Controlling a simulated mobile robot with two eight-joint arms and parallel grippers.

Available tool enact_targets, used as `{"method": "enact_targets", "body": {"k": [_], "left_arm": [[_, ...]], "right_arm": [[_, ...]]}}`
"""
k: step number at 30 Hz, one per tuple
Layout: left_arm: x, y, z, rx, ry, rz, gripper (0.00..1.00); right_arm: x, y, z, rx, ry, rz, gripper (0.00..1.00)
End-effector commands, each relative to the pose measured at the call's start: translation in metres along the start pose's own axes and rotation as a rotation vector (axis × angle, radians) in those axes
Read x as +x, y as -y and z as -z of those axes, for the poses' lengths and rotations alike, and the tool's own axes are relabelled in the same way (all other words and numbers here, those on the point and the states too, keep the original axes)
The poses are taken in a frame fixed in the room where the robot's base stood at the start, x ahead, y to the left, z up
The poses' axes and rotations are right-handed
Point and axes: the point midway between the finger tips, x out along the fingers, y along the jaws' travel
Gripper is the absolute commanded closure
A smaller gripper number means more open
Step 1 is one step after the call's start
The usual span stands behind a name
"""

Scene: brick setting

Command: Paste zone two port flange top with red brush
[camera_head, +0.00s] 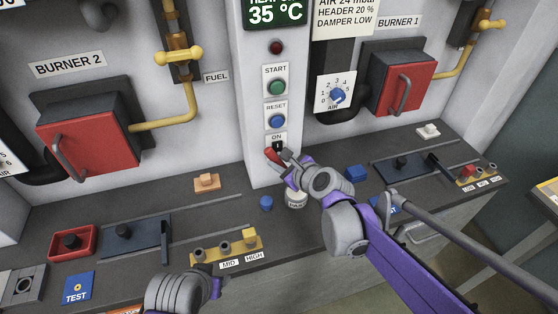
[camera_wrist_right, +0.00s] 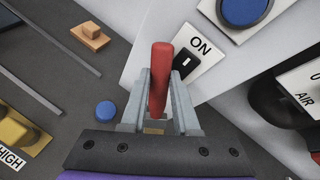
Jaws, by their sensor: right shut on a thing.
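My right gripper (camera_head: 279,155) is at the lower middle of the central column, in front of the ON switch (camera_head: 278,142). It is shut on a red rounded stick (camera_wrist_right: 160,75), perhaps the red brush's handle; no bristles show. In the right wrist view the stick stands up between the grey fingers (camera_wrist_right: 160,115), just left of the ON plate (camera_wrist_right: 195,55). A white round pot (camera_head: 297,203) stands on the bench below my right wrist, partly hidden. My left gripper (camera_head: 214,286) is at the bottom edge; its fingers are unclear. I cannot make out a port flange.
A blue round cap (camera_head: 266,202) and an orange block (camera_head: 207,182) are on the dark bench. Red burner doors (camera_head: 90,130) (camera_head: 402,82) and yellow pipes (camera_head: 165,122) stick out behind. A yellow MID/HIGH block (camera_head: 225,247) stands near my left arm.

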Motion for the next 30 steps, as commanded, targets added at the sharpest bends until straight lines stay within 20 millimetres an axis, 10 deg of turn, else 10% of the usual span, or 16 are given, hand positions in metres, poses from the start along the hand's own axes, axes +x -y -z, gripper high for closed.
{"method": "enact_targets", "body": {"k": [30], "left_arm": [[0.0056,0.0,-0.0055,0.0,0.004,0.0,0.5]], "right_arm": [[0.0037,-0.0034,0.0074,0.0,0.0,0.0,1.0]]}}
